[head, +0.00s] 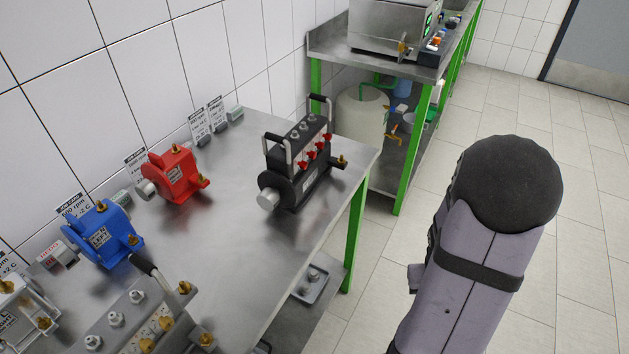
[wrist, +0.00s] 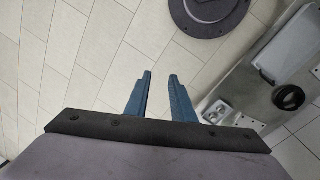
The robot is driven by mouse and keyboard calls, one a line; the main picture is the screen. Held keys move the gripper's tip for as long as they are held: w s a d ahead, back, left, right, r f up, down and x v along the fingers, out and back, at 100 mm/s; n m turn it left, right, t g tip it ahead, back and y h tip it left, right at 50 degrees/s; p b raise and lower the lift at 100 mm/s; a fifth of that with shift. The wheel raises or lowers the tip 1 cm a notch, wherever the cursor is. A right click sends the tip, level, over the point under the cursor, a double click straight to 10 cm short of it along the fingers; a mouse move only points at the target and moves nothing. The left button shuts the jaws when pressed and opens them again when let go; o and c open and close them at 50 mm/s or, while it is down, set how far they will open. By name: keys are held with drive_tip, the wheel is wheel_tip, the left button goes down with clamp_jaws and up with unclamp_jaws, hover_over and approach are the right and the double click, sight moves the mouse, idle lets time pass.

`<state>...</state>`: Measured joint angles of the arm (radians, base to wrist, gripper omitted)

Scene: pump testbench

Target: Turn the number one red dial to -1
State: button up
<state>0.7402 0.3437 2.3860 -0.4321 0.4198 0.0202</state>
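The black pump block (head: 294,168) with small red dials (head: 308,158) on its side stands near the far right corner of the steel table in the head view. The numbers on the dials are too small to read. In the wrist view my gripper (wrist: 159,82) has its two blue fingers apart with nothing between them, above the tiled floor. In the head view only my arm (head: 470,250) shows, right of the table and apart from the black block; my gripper's fingers do not show there. The red dials do not show in the wrist view.
A red pump (head: 172,175), a blue pump (head: 103,234) and a grey block (head: 135,325) stand on the steel table (head: 240,250). A green-legged bench (head: 415,75) with a metal box stands behind. The tiled floor (head: 560,230) is clear on the right.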

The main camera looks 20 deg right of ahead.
drive_tip(key=w+d+n+t+h, duration=0.25)
drive_tip(key=w+d+t, duration=0.35)
drive_tip(key=w, duration=0.6)
drive_tip(key=w+a+r+n+t+y, duration=0.4)
drive_tip(key=w+r+n+t, duration=0.15)
drive_tip(key=w, duration=0.55)
drive_tip(key=n+t+y, duration=0.3)
drive_tip(key=n+y, duration=0.1)
drive_tip(key=y, duration=0.9)
approach(306, 166)
drive_tip(key=shift+w+a+r+m+g, duration=0.2)
drive_tip(key=shift+w+r+m+g, duration=0.1)
drive_tip(key=shift+m, duration=0.1)
drive_tip(key=shift+w, duration=0.1)
drive_tip(key=shift+p+x, duration=0.45)
drive_tip(key=shift+x, duration=3.15)
drive_tip(key=shift+f, duration=0.15)
